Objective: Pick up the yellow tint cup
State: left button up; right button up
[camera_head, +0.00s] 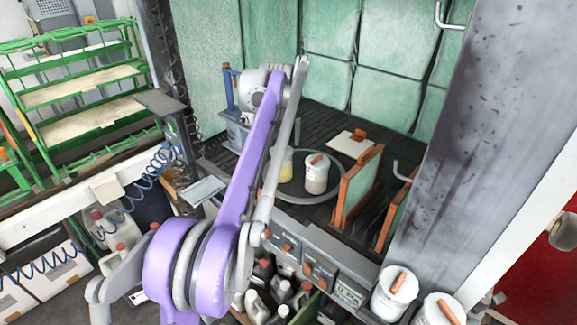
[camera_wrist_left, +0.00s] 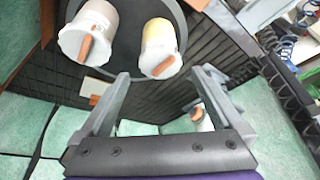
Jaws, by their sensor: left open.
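The yellow tint cup (camera_head: 285,166) stands on a round grey turntable (camera_head: 270,188) in the booth, partly hidden behind my left arm in the head view. In the left wrist view the yellow cup (camera_wrist_left: 159,42) shows a pale top with an orange piece on it. My left gripper (camera_wrist_left: 160,74) is open, with one finger to each side of the cup's top in the picture. Nothing is held between the fingers. The gripper is hard to make out in the head view. My right gripper is not in view.
A beige-pink cup (camera_head: 316,175) with an orange piece stands close beside the yellow one. An orange-edged panel (camera_head: 358,188) stands upright to its right, and a pale board (camera_head: 352,143) lies behind.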

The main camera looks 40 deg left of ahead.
aim_at(282, 151)
pick_arm(q)
jog(key=x, duration=0.4)
jog(key=shift+s+a+f, duration=0.1)
jog(key=shift+s+a, duration=0.05)
jog(key=x, duration=0.6)
jog(key=shift+w, duration=0.35)
jog(key=shift+r, duration=0.2)
jog(key=c, duration=1.3)
